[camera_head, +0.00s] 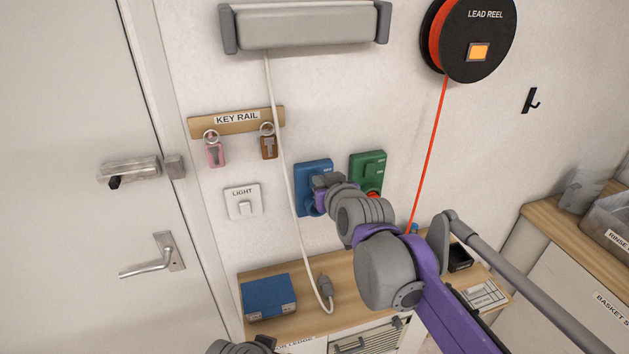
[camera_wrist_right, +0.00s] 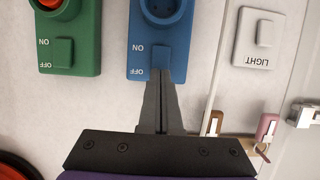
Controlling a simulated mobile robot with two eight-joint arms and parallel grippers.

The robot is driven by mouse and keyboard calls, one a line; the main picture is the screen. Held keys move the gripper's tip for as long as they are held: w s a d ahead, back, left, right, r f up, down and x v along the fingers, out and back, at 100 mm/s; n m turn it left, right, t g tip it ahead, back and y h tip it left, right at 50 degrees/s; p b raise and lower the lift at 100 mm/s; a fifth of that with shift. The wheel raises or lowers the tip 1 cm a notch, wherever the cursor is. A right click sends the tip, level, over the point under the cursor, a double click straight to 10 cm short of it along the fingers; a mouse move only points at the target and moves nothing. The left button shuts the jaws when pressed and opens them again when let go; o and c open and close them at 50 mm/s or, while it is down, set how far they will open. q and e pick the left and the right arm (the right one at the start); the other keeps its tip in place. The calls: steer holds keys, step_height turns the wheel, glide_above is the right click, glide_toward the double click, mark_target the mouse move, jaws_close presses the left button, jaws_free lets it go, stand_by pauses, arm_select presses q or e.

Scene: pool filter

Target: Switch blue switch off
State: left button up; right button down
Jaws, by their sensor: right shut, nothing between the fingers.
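The blue switch panel (camera_head: 312,167) is on the wall, partly hidden by my right gripper (camera_head: 318,181) in the head view. In the right wrist view, the blue panel (camera_wrist_right: 180,30) appears upside down, with ON and OFF labels beside a blue rocker (camera_wrist_right: 161,56) and a round socket at the top edge. My right gripper (camera_wrist_right: 160,78) is shut and empty. Its fingertips overlap the rocker's OFF end; whether they touch it I cannot tell. A grey part of my left arm shows at the bottom of the head view; its fingers cannot be made out.
A green switch panel (camera_head: 369,164) is right of the blue one, and a white LIGHT switch (camera_head: 243,201) is left. A white cable (camera_head: 283,150) hangs close by. Below is a wooden ledge (camera_head: 343,293) with a blue box (camera_head: 268,296). An orange lead (camera_head: 430,148) hangs at right.

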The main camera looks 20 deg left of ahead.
arm_select(q)
steer(key=shift+s, duration=0.1)
arm_select(e)
steer(key=shift+w+a+f, duration=0.15)
steer(key=shift+w+a, duration=0.1)
steer(key=shift+w, duration=0.05)
stand_by(0.4)
arm_select(q)
steer(key=shift+w+r+p, duration=0.4)
steer(key=shift+r, duration=0.2)
steer(key=shift+w+r+p, duration=0.35)
steer(key=shift+r, duration=0.25)
arm_select(e)
steer(key=v, duration=0.7)
steer(key=shift+w, duration=0.1)
